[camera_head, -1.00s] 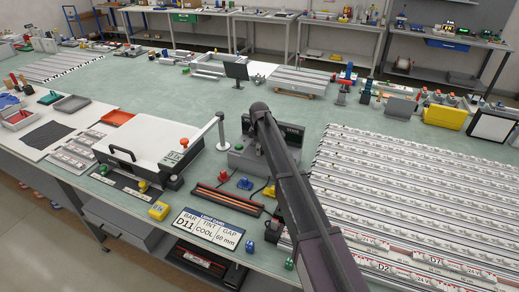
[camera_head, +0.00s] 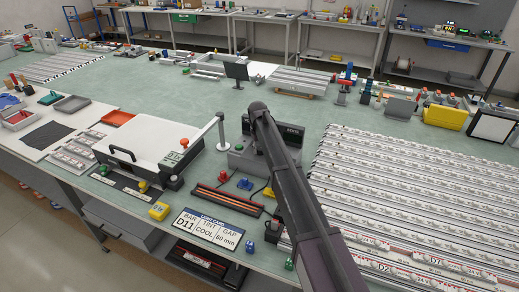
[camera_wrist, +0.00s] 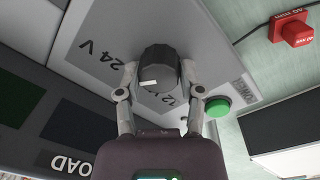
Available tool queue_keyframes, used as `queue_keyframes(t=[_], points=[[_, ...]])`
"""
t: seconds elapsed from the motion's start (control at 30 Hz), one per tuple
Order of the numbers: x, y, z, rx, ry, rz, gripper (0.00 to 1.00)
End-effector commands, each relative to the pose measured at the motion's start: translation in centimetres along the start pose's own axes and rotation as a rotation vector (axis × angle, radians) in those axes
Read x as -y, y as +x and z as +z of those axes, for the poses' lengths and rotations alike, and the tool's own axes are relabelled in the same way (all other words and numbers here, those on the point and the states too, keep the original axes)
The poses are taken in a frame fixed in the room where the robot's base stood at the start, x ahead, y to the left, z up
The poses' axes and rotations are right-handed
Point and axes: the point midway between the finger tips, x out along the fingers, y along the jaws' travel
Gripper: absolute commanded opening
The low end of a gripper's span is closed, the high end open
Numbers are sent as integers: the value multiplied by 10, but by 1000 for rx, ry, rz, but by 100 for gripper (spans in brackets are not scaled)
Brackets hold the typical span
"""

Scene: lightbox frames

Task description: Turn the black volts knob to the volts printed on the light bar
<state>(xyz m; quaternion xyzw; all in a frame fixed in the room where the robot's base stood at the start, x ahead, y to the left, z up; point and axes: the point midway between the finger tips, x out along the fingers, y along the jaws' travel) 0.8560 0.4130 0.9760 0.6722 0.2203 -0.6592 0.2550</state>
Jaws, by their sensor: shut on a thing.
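The black volts knob (camera_wrist: 158,64) with a white pointer mark sits on a grey panel in the wrist view. "24 V" (camera_wrist: 100,55) is printed to its upper left. Another label, seemingly "12 V", is partly hidden below right of the knob. My gripper (camera_wrist: 158,76) is shut on the knob, one finger on each side. In the head view my arm hides the gripper and knob; the grey supply box (camera_head: 240,160) shows beside it. Several light bars (camera_head: 400,190) lie at the right; their volts print is mostly too small to read.
A green button (camera_wrist: 217,106) is close to the right finger. A red block marked "40 mm" (camera_wrist: 297,33) lies on the bench. A card (camera_head: 207,229) reads bar D11, tint cool, gap 60 mm. A white-lidded box (camera_head: 150,148) stands left of the supply box.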

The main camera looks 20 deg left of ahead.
Motion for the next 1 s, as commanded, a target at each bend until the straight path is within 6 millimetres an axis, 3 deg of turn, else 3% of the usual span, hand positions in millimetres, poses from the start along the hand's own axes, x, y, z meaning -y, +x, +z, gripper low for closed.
queue_keyframes(t=[0.33, 0.8, 0.83, 0.9, 0.93, 1.0], points=[[0, 0, 1, 10, 148, -2, 2], [0, 0, 1, 11, 165, -2, 2], [0, 0, 1, 12, 165, -2, 58], [0, 0, 1, 11, 164, -2, 79], [0, 0, 1, 11, 164, -1, 84], [0, 0, 1, 10, 164, -1, 84]])
